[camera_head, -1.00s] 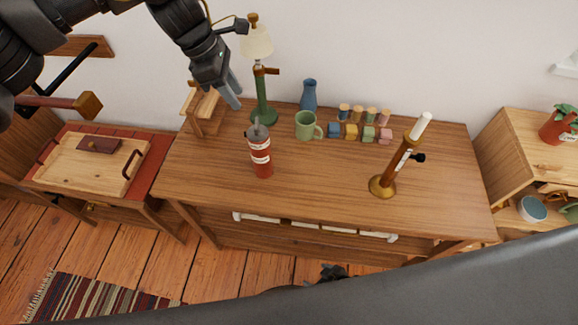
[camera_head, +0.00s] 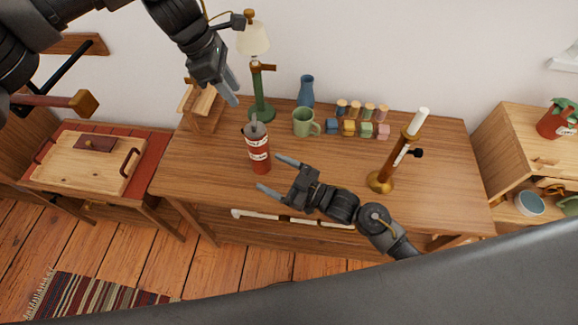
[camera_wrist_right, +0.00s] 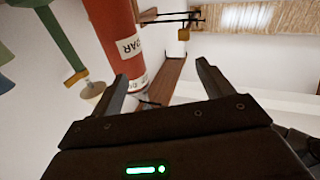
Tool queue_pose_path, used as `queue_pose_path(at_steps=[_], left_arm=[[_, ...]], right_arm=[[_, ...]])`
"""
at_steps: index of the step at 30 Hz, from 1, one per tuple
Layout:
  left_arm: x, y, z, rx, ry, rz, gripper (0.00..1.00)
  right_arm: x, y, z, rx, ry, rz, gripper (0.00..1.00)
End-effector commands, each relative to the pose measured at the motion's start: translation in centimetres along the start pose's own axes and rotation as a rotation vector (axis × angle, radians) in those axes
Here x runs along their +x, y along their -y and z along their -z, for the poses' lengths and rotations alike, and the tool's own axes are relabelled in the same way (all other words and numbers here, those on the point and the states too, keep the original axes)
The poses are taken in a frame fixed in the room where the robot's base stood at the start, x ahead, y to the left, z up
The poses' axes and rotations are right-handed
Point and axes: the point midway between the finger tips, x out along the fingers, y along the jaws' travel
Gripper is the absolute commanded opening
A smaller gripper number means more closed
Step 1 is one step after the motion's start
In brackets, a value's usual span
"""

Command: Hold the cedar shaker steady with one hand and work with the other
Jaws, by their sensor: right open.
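The cedar shaker (camera_head: 257,150) is a red cylinder with a grey top and white label bands. It stands upright on the wooden table, left of the middle. In the right wrist view the shaker (camera_wrist_right: 122,40) shows at upper left, with part of its lettering legible. My right gripper (camera_head: 268,172) is open and empty, its fingers pointing at the shaker's lower part from the right, close to it. Whether a finger touches it, I cannot tell. My left gripper (camera_head: 231,92) hangs above the table's back left, up and left of the shaker, its finger gap unclear.
On the table (camera_head: 215,175) stand a green lamp (camera_head: 260,90), a green mug (camera_head: 303,122), a blue vase (camera_head: 306,92), a wooden stand (camera_head: 205,108), several small blocks and jars, and a brass candlestick (camera_head: 384,172) behind my right arm. The table's front left is clear.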

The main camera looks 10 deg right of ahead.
Motion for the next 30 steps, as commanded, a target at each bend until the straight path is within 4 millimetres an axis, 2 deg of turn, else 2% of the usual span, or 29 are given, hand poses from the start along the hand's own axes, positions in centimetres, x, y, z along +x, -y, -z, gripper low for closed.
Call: queue_pose_path(at_steps=[3,6,14,17,30], left_arm=[[0.0,0.0,0.0,0.0,0.0,0.0,0.36],[0.0,0.0,0.0,-0.001,0.0,0.0,0.36],[0.0,0.0,0.0,-0.001,0.0,0.0,0.36],[0.0,0.0,0.0,-0.001,0.0,0.0,0.36],[0.0,0.0,0.0,0.0,0.0,0.0,0.36]], right_arm=[[-1.2,-2.6,-0.9,0.052,0.042,-0.101,0.79],[-1.8,-3.7,-1.3,0.078,0.059,-0.148,0.79],[-1.5,-4.3,-1.5,0.09,0.065,-0.167,0.79],[-0.4,-4.4,-1.5,0.09,0.063,-0.166,0.79],[6.8,-5.6,-2.1,0.089,0.065,-0.165,0.79]])
